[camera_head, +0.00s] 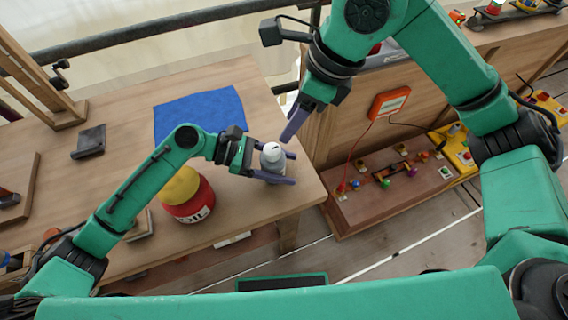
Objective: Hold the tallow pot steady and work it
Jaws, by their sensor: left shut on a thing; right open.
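A small grey pot with a pale top (271,153), which I take to be the tallow pot, stands near the right end of the wooden table. My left gripper (284,168) is shut on it, with its purple fingers around the sides. My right gripper (291,132) is above and just to the right of the pot, fingers pointing down toward it. It is open and holds nothing; its fingers overlap in this view. The pot's lower part is partly hidden by the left fingers.
A blue cloth (205,113) and a dark block (89,142) lie on the table (125,110). A lower panel with coloured knobs (400,190) is to the right, past the table edge.

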